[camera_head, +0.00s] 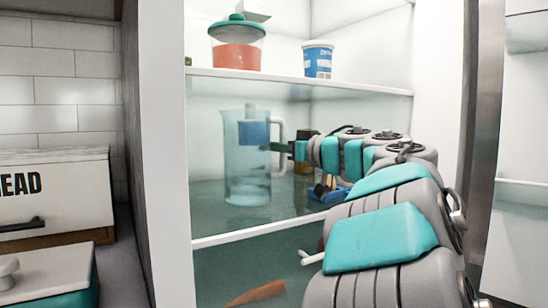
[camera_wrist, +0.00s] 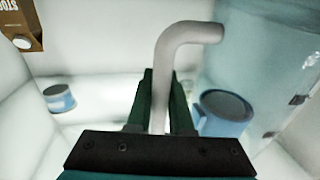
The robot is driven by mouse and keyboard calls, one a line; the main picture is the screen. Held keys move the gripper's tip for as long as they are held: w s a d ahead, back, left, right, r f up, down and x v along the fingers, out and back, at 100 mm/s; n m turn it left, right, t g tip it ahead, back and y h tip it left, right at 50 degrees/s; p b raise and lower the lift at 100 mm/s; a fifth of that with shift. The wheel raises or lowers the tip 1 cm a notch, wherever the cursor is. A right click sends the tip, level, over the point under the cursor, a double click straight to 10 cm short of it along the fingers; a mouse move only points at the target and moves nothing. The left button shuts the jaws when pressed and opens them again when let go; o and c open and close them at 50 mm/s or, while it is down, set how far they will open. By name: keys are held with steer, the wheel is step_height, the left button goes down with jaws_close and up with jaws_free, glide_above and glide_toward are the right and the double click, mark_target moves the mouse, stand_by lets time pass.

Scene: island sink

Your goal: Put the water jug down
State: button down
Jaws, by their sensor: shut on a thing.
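The water jug (camera_head: 247,182) is a tall, clear, bluish jug with a pale handle. It is upright inside the open fridge, over the middle shelf (camera_head: 262,230); I cannot tell whether its base touches the shelf. My gripper (camera_head: 284,147) comes from the right and is shut on the jug's handle. In the wrist view the pale bent handle (camera_wrist: 163,75) stands between the green fingers, and the jug's clear wall (camera_wrist: 262,50) fills the upper right. A blue part (camera_head: 254,132) shows at the jug's upper portion; I cannot tell whether it is inside or behind.
The upper shelf (camera_head: 300,79) holds a red-filled container with a teal lid (camera_head: 237,45) and a blue-and-white tub (camera_head: 318,60). Small items (camera_head: 325,190) sit behind my arm. An orange carrot-like thing (camera_head: 256,293) lies below. The fridge's left wall (camera_head: 165,150) is close.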

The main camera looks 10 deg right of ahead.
steer(key=shift+f, duration=1)
steer(key=c, duration=0.8)
jaws_free()
steer(key=shift+s+d, duration=0.15)
steer(key=shift+s, duration=0.05)
steer(key=v, duration=1.1)
steer(key=shift+s+d, duration=0.1)
steer(key=shift+s, duration=0.2)
